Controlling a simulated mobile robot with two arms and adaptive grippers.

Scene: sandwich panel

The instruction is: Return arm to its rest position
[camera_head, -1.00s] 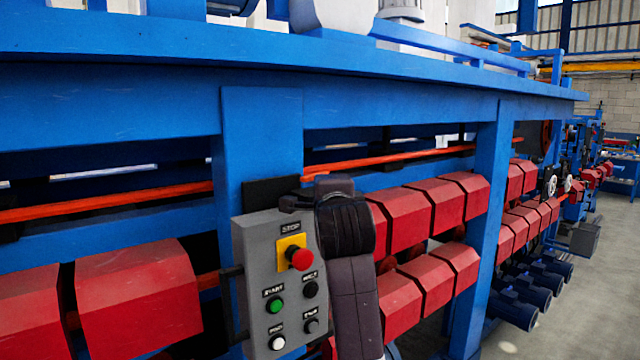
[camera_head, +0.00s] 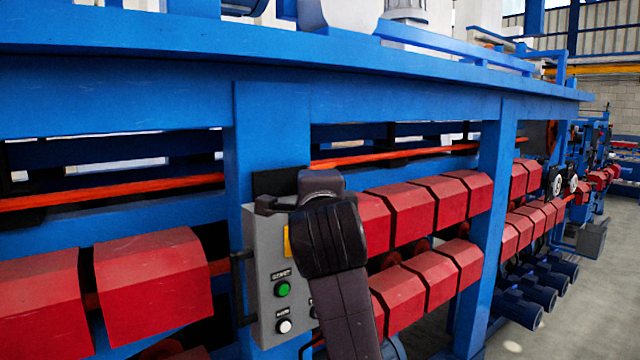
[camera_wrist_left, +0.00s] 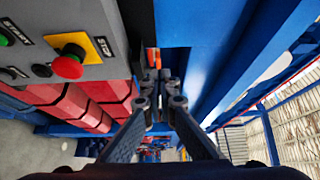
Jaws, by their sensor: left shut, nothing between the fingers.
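A grey control box (camera_head: 265,262) is fixed to a blue post. Its green button (camera_head: 282,289) and white button (camera_head: 284,326) show in the head view. My left arm covers the red stop button there, leaving a sliver of its yellow plate (camera_head: 287,241). In the left wrist view the red stop button (camera_wrist_left: 68,66) and the box (camera_wrist_left: 70,22) are at the upper left. My left gripper (camera_wrist_left: 160,88) is shut and empty, pointing past the box's side. In the head view the arm hides most of this gripper. My right gripper is in neither view.
Red roller covers (camera_head: 400,215) line the machine on both sides of the box. A blue post (camera_head: 240,150) and long blue beam (camera_head: 400,85) stand close to the arm. Clear floor (camera_head: 570,310) lies at the right.

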